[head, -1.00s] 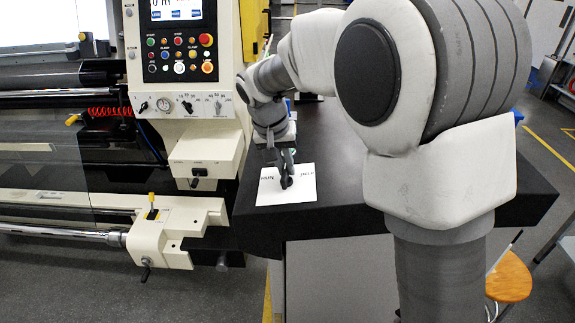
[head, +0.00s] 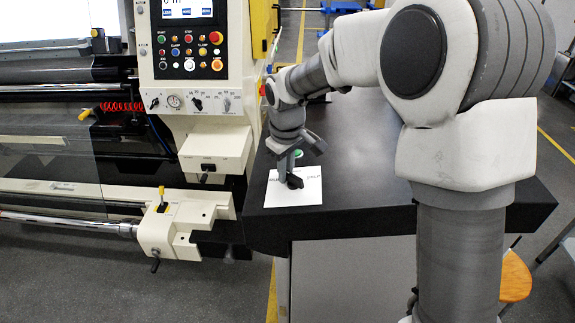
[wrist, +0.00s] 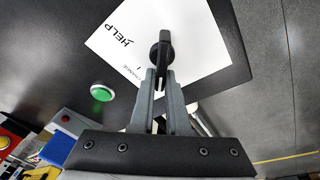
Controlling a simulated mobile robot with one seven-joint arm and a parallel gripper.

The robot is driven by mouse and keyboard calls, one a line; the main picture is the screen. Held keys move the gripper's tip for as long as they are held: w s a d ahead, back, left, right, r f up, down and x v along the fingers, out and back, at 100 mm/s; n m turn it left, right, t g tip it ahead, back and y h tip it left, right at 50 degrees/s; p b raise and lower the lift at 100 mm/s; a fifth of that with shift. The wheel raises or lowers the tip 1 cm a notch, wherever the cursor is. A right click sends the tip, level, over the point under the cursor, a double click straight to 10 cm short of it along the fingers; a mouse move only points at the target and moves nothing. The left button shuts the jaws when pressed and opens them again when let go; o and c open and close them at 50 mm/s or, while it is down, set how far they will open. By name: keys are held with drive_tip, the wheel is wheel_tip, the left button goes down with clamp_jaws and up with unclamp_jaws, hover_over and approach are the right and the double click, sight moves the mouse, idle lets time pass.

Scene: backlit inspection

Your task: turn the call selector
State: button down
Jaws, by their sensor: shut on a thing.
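The call selector (head: 295,182) is a black knob on a white plate (head: 330,192) on the dark bench. In the wrist view the knob (wrist: 163,42) stands at the fingertips, with the word HELP on the plate (wrist: 185,20) to its left; other lettering is partly covered. My gripper (head: 288,172) points down at the knob from above, its hand turned at a slant. In the wrist view my gripper (wrist: 161,76) has its two grey fingers close together, shut on the knob. The fingers hide part of the knob and plate.
A green round button (wrist: 102,92) lies beside the plate. A cream machine with a button panel (head: 188,50) and projecting box (head: 215,150) stands close on the left. The dark bench top (head: 370,190) is clear right of the plate.

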drive_tip(key=shift+s+a+n+g+p, duration=0.15)
drive_tip(key=shift+n+g+p, duration=0.25)
drive_tip(key=shift+n, duration=0.7)
drive_tip(key=c, duration=0.9)
unclamp_jaws()
wheel_tip(320, 180, up, 17)
drive_tip(key=s+d, duration=0.1)
drive_tip(key=s, duration=0.1)
drive_tip(key=shift+s+r, duration=0.15)
